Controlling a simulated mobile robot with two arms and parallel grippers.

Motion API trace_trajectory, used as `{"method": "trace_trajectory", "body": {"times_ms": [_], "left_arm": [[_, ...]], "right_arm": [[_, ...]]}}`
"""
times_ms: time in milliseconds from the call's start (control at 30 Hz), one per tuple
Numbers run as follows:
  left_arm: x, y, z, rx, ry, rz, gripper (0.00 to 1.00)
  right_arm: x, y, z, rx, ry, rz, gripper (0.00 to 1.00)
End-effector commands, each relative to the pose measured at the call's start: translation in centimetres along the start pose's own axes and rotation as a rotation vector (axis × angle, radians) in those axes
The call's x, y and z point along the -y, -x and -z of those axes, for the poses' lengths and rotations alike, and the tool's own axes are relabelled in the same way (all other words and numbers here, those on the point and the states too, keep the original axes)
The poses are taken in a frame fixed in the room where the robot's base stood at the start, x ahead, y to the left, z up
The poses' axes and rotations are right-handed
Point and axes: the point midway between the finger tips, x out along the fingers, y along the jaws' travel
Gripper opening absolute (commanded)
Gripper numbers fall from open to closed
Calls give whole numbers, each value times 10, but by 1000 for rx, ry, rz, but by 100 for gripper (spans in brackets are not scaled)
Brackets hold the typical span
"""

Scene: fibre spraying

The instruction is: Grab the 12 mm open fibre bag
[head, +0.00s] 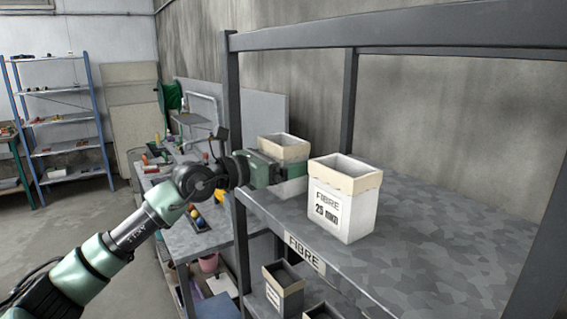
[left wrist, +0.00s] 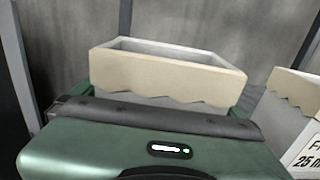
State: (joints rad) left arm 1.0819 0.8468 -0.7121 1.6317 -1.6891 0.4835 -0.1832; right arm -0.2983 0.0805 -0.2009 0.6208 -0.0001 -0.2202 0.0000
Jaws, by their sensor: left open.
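An open-topped white fibre bag with a folded cream rim (head: 283,148) stands on the upper shelf, left of the other bag there. Its front label is hidden by my gripper, so I cannot read its size. My left gripper (head: 283,170) is open in front of this bag. In the left wrist view the bag (left wrist: 165,75) rises just beyond the gripper body, with green finger parts showing at both its sides; contact cannot be told. A second open bag, labelled "FIBRE 25 mm" (head: 342,205), stands close to the right. My right gripper is not in view.
The grey shelf (head: 430,250) is bare to the right of the 25 mm bag. A dark upright post (head: 233,130) stands close to my left arm. Dark open containers (head: 283,292) sit on the lower shelf. A cluttered workbench (head: 190,240) is to the left.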

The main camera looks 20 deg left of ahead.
Motion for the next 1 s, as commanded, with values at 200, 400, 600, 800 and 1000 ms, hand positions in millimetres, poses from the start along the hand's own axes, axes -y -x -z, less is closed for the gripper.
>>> {"method": "trace_trajectory", "body": {"times_ms": [200, 400, 600, 800, 1000], "left_arm": [[0, 0, 0, 0, 0, 0, 86], [0, 1, -1, 3, 0, -1, 39], [0, 1, -1, 3, 0, 0, 39], [0, 0, -6, 4, -1, 0, 39], [0, 0, -20, 6, -2, 0, 39]], "right_arm": [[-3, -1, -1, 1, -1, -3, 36], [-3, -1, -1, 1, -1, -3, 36], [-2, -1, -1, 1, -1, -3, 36], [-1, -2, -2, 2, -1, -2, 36], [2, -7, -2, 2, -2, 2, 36]]}}
